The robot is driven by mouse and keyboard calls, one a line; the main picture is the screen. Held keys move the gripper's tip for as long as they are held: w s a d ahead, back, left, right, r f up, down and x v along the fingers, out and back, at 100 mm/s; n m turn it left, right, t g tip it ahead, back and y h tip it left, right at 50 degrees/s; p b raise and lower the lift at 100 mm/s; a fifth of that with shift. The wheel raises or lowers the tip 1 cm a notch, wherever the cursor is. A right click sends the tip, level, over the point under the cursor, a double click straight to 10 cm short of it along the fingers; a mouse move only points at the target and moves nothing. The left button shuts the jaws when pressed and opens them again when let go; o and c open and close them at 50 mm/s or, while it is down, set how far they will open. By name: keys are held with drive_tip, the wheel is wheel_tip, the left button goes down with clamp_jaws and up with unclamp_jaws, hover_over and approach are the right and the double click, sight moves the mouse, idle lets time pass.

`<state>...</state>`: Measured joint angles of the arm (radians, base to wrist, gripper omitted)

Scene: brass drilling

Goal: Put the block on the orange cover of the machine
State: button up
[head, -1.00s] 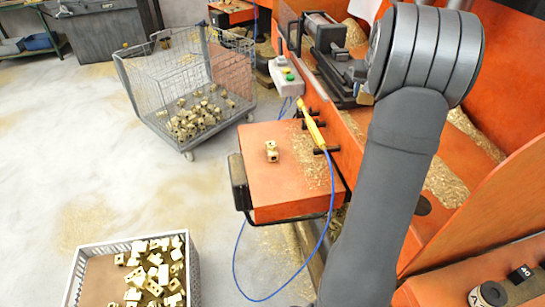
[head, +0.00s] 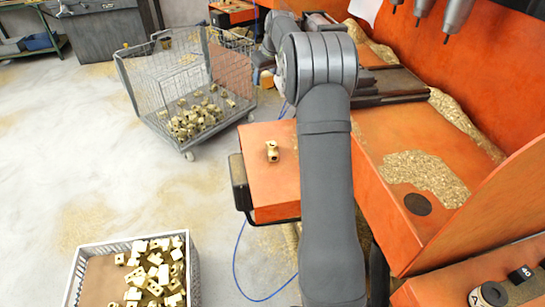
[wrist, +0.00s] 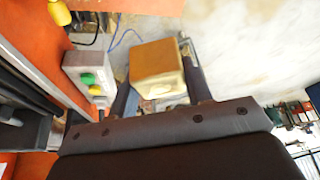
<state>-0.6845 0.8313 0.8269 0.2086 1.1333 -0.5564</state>
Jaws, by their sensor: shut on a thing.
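In the wrist view a brass block (wrist: 157,66) sits between the two fingers of my gripper (wrist: 158,72), which is shut on it. Pale floor shows beyond the block. In the head view the gripper is mostly hidden behind my own arm, near the right side of the wire cart. The orange cover (head: 262,185) is a flat box top in the middle of the head view, partly hidden by my arm.
A wire cart (head: 140,85) with several brass pieces stands at the back left. A crate of blocks (head: 195,270) is at the front. A control box (wrist: 92,72) with green and yellow buttons is left of the gripper in the wrist view. Drill spindles (head: 455,14) hang at upper right.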

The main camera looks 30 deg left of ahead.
wheel_tip(320, 180, down, 23)
drive_tip(key=shift+w+d+r, duration=0.1)
drive_tip(key=shift+w+d, duration=0.05)
idle(0.5)
drive_tip(key=o, duration=1.4)
drive_tip(key=shift+f, duration=0.2)
drive_tip(key=shift+o, duration=0.2)
drive_tip(key=v, duration=1.2)
drive_tip(key=shift+r, duration=0.15)
